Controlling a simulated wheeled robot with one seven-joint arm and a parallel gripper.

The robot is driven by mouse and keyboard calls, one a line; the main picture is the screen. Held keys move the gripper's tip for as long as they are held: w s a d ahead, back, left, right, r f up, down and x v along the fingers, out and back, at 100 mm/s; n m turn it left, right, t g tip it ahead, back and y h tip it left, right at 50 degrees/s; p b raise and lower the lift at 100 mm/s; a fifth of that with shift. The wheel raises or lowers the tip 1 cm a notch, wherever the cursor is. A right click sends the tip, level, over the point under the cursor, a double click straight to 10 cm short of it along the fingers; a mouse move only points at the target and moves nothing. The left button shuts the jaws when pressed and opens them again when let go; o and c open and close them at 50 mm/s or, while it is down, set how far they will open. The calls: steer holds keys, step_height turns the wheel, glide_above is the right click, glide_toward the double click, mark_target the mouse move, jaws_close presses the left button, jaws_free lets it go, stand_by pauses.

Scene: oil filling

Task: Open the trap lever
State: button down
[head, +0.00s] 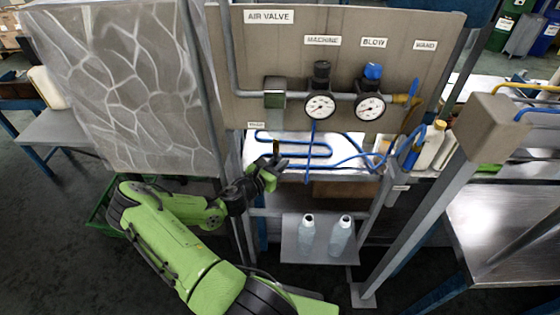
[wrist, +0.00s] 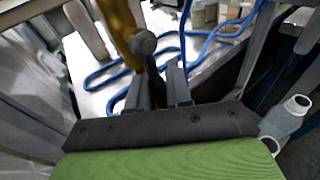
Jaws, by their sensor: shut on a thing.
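The trap lever (wrist: 144,44) shows in the wrist view as a dark grey bar with a rounded end. It stands between the two fingers of my gripper (wrist: 156,90), which is shut on it. A brass-yellow pipe piece (wrist: 120,28) is right behind the lever's rounded end. In the head view my gripper (head: 268,172) is below the grey trap body (head: 275,100) on the air pipe. The lever is too small and too covered by the gripper there to tell its angle.
A panel (head: 250,60) above my gripper carries two gauges (head: 320,106) (head: 370,106). Blue hoses (head: 325,148) lie behind the gripper. Two grey bottles (head: 307,232) (head: 341,232) stand on a low shelf (head: 318,256). A large grey patterned panel (head: 115,85) is at left.

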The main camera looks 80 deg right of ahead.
steer(key=c, duration=1.1)
jaws_free()
steer(key=v, duration=1.5)
steer(key=shift+w+a+r, duration=0.1)
steer(key=shift+w+a, duration=0.05)
steer(key=shift+a, duration=0.2)
